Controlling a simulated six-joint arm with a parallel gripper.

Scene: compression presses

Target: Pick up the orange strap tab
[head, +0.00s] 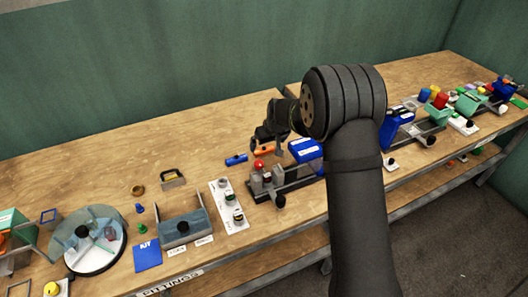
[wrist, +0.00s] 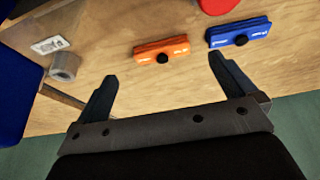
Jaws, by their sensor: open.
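The orange strap tab (wrist: 161,49) lies on the wooden bench in the wrist view, with a black knob on its middle. My gripper (wrist: 163,70) is open and empty, its two dark fingers spread. In the picture the tab lies between and just beyond the fingertips, apart from them. In the head view my gripper (head: 268,143) is over the back part of the bench. The orange tab (head: 264,150) shows there just below it, partly hidden by a finger.
A blue strap tab (wrist: 238,33) lies right of the orange one, near the right finger. A press with a red knob (head: 259,164) and a blue block (head: 305,149) stand close by. A grey cylinder (wrist: 65,66) is left. Bench room (head: 200,135) is clear further left.

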